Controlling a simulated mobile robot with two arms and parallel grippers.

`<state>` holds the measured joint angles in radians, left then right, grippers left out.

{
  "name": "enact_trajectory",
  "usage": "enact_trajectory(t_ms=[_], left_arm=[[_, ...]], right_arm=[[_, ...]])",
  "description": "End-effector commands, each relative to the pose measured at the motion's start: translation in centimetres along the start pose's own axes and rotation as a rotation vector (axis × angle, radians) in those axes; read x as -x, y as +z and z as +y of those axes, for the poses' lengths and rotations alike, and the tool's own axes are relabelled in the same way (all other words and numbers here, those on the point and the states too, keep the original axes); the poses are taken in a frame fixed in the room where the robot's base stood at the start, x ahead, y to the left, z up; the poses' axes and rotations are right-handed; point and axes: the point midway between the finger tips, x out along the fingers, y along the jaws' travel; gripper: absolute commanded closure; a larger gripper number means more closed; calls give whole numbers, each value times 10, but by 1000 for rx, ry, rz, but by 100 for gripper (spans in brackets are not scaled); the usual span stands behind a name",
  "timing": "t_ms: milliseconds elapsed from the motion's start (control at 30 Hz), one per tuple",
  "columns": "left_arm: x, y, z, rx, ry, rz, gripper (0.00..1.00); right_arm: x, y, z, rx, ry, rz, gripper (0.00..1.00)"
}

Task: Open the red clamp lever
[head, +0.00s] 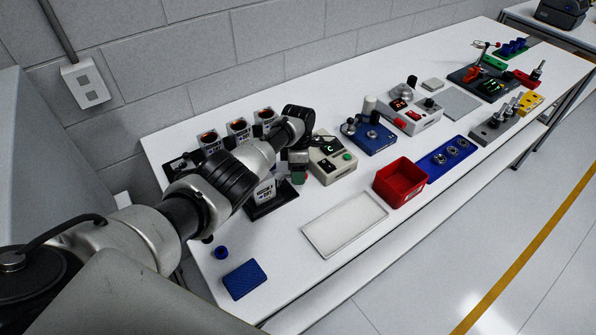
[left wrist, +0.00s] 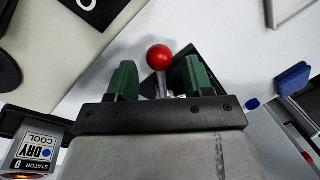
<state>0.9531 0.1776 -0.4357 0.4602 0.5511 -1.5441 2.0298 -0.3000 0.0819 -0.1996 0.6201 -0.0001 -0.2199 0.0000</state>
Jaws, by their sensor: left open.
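The red clamp lever shows in the left wrist view as a red ball knob (left wrist: 159,57) on a short metal stem. My left gripper (left wrist: 160,76) has two green fingers spread apart, one on each side of the knob and stem, with a visible gap on both sides. In the head view my left gripper (head: 300,172) points down over the table between the black stand with a label block and the beige box. The arm and gripper mostly hide the lever there. My right gripper is not in view.
A beige box with a green display (head: 333,160) stands close right of the gripper. A label block (head: 264,190) on a black base stands close left. A white tray (head: 345,222), red bin (head: 400,182) and blue pad (head: 245,279) lie nearer the front edge.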

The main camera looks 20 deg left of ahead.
Motion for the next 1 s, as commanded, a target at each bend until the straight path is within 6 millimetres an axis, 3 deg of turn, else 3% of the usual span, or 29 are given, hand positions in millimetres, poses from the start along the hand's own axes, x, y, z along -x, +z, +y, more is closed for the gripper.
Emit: enact_trajectory(t_ms=[500,700,1000], left_arm=[[89,0,2,1,5,-2,49],[105,-1,1,2,2,-1,49],[106,-1,1,2,1,0,49]], right_arm=[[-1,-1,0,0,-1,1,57],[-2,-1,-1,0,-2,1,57],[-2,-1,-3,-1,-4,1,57]])
